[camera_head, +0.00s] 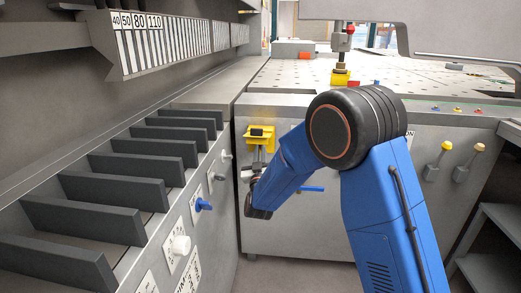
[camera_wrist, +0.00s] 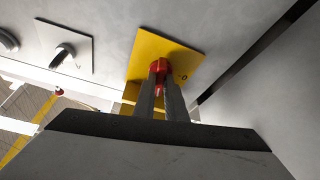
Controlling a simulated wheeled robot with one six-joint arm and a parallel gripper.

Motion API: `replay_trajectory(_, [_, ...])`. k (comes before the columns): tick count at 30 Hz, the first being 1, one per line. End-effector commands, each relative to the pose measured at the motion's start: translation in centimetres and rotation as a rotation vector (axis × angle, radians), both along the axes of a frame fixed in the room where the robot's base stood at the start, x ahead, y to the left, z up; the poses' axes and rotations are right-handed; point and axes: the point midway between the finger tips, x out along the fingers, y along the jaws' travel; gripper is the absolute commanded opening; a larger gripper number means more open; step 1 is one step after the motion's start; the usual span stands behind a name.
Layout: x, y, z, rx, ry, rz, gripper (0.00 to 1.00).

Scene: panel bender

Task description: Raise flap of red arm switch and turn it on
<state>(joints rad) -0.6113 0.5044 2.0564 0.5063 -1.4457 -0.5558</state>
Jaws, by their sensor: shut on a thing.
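The red switch (camera_wrist: 159,66) sits on a yellow plate (camera_wrist: 182,55) on a grey panel in the wrist view. A small "0" mark shows on the plate beside it. My gripper (camera_wrist: 161,74) is at the plate, its two dark fingers shut on the red switch. Another yellow piece (camera_wrist: 130,94) shows partly behind the fingers; I cannot tell if it is the flap. In the head view a yellow fitting with a black part (camera_head: 261,134) stands on the cabinet front, just above my arm's end. My fingertips and the red switch are hidden there.
A blue knob (camera_head: 203,204) and a white knob (camera_head: 180,245) stick out of the left panel, below a row of dark dividers (camera_head: 93,188). A blue handle (camera_head: 311,189) is right of my wrist. Two levers (camera_head: 450,160) stand farther right.

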Motion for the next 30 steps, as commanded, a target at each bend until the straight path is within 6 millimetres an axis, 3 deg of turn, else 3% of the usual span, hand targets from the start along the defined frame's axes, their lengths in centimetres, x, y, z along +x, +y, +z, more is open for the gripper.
replay_trajectory(6, [0.0,0.0,-0.2,-0.002,0.003,0.001,0.00])
replay_trajectory(7, [0.0,0.0,-0.2,-0.002,0.003,0.001,0.16])
replay_trajectory(9, [0.0,0.0,-0.2,-0.002,0.003,0.001,0.30])
replay_trajectory(20, [-0.3,0.0,-0.2,-0.001,0.001,0.000,0.30])
replay_trajectory(25, [-2.0,-0.1,-0.9,-0.003,0.003,0.000,0.30])
replay_trajectory(30, [-5.1,-0.3,-2.1,-0.002,0.004,0.002,0.30])
